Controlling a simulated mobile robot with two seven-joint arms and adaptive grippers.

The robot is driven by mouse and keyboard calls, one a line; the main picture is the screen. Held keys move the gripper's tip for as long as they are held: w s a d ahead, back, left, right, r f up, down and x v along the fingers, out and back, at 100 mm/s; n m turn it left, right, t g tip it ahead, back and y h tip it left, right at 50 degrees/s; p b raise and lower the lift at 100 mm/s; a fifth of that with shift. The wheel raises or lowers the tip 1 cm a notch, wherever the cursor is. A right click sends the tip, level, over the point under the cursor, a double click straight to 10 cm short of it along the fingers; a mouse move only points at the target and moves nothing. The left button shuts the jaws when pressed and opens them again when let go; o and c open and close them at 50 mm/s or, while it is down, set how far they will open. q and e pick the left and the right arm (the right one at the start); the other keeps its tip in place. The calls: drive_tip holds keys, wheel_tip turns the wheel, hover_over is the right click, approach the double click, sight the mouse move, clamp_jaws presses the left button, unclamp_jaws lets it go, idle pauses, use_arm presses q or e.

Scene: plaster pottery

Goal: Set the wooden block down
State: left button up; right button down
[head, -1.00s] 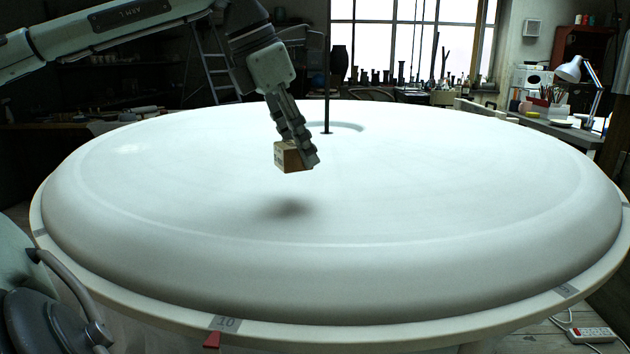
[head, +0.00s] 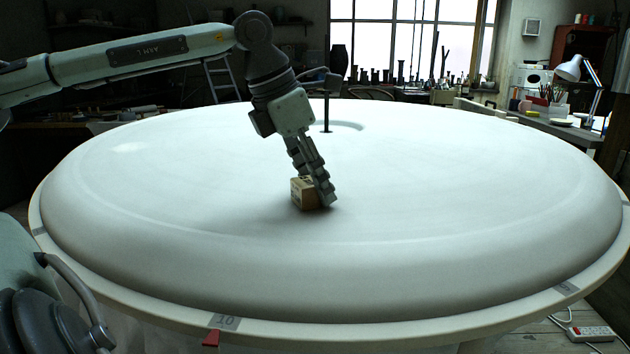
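The wooden block (head: 304,194) is a small tan cube with dark marks on one face. It is low at the surface of the large round white plaster disc (head: 440,200), with a dark shadow close beside it, so it looks to be touching or almost touching. My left gripper (head: 318,196) reaches down from above with its fingers around the block. It looks shut on the block, though the near finger hides part of its right side. My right gripper is not in view.
A thin dark rod (head: 327,112) stands upright at the disc's middle, behind my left gripper. The disc around the block is bare. A side bench with a white lamp (head: 580,75) stands at the back right. A power strip (head: 592,334) lies on the floor at lower right.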

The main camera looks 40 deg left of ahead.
use_arm(q)
drive_tip(key=o, duration=0.4)
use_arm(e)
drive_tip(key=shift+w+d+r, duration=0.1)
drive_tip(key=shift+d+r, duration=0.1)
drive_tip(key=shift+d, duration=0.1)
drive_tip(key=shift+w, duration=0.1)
use_arm(q)
drive_tip(key=shift+r, duration=0.15)
drive_tip(key=shift+s+a+r, duration=0.1)
drive_tip(key=shift+r, duration=0.3)
drive_tip(key=v, duration=1.1)
drive_tip(key=shift+p, duration=0.3)
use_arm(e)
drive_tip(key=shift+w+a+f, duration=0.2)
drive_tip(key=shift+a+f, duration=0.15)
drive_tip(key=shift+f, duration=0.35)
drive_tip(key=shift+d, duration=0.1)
